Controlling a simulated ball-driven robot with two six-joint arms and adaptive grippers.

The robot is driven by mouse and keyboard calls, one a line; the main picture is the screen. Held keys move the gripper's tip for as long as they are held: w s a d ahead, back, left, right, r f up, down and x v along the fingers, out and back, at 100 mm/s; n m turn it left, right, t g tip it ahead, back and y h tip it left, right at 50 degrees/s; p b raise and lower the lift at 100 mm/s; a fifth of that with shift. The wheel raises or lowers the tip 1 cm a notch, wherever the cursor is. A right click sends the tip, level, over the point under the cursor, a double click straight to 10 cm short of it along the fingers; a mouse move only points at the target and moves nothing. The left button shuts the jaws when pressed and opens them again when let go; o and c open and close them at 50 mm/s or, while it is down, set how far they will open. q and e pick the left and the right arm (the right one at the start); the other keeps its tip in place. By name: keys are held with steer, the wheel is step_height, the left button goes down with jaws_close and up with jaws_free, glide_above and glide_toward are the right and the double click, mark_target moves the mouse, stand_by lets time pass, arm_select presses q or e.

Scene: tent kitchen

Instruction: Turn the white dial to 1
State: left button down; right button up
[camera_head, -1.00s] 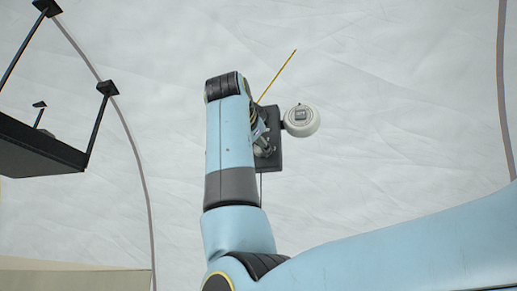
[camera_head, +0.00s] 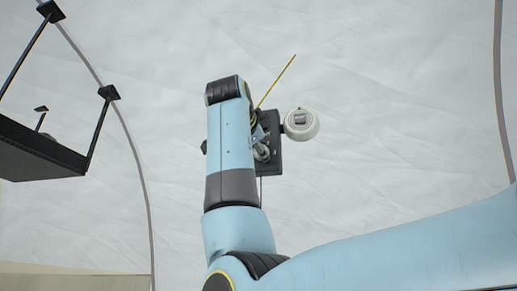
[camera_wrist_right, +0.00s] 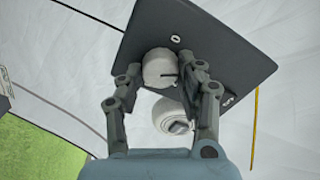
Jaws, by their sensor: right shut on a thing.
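The white dial (camera_wrist_right: 158,68) sits on a dark square panel (camera_wrist_right: 215,45) in the right wrist view. A short dark line on the dial points right. A light mark like a 0 shows above the dial, and a second small mark, too small to read, lies at lower right. My right gripper (camera_wrist_right: 175,72) is shut on the dial, one finger at each side. In the head view the panel (camera_head: 295,155) is partly hidden behind my right arm, which hides the dial; part of the right gripper (camera_head: 262,143) shows beside the arm. My left gripper is not in view.
A white round object with a grey square centre (camera_head: 301,123) is beside the panel; a similar one shows below the dial in the wrist view (camera_wrist_right: 172,116). A thin yellow rod (camera_head: 277,80) rises behind my arm. A black hanging shelf (camera_head: 40,155) is at left.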

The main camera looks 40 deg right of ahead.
steer(key=o, duration=1.2)
steer(key=shift+c, duration=0.2)
steer(key=v, duration=0.7)
steer(key=shift+a, duration=0.2)
steer(key=shift+s, duration=0.1)
